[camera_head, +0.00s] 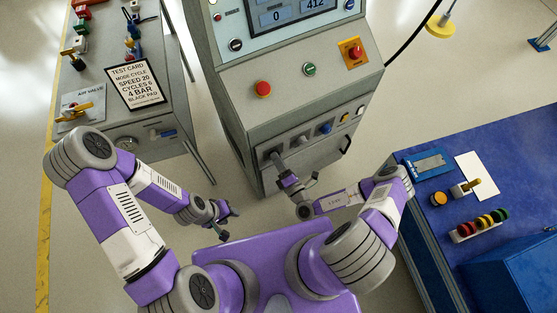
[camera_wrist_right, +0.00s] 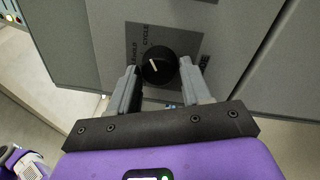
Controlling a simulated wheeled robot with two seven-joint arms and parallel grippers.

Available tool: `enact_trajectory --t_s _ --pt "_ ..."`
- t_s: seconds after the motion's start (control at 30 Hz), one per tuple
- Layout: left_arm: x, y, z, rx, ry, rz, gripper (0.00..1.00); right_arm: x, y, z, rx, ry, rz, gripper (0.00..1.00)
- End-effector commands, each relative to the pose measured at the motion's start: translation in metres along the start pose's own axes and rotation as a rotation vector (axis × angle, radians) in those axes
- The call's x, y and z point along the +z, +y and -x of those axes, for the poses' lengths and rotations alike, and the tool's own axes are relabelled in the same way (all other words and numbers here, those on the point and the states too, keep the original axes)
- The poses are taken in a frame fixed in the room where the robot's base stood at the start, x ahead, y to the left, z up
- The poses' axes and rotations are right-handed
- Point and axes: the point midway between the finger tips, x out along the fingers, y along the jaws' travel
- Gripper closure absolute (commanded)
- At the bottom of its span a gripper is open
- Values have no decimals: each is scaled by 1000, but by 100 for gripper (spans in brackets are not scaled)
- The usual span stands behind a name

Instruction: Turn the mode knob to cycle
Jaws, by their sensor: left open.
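The black mode knob (camera_wrist_right: 159,67), with a white pointer line, sits on a dark label plate (camera_wrist_right: 187,40) on the grey cabinet front. The pointer aims up and slightly left in the right wrist view. "CYCLE" is printed above the knob, with other partly readable words at left and right. My right gripper (camera_wrist_right: 160,68) has one finger on each side of the knob, with a narrow gap at each side. In the head view my right gripper (camera_head: 277,160) is at the lower cabinet panel and hides the knob. My left gripper (camera_head: 229,222) is open and empty, away from the cabinet.
The grey cabinet (camera_head: 235,115) carries a red button (camera_head: 263,88), a green button (camera_head: 309,69) and a row of lower controls. A blue workbench (camera_head: 520,150) stands at right.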

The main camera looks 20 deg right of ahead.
Motion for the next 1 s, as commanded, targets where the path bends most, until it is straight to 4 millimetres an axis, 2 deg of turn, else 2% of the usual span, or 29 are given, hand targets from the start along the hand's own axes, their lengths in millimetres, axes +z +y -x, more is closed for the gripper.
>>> enact_trajectory --t_s 0.03,0.1,0.43,0.57,0.8,1.0 --pt "0 0 0 0 0 0 57 0 0 0 0 0 0 43" --pt "0 0 0 0 0 0 57 0 0 0 0 -1 1 33" --pt "0 0 1 0 0 0 57 1 0 3 0 -2 3 33" --pt "0 2 4 0 0 0 57 2 1 19 -2 -4 2 33" --pt "0 4 10 0 0 0 57 1 0 59 -2 -2 2 33" --pt "0 4 12 0 0 0 57 1 0 75 0 -2 1 33"
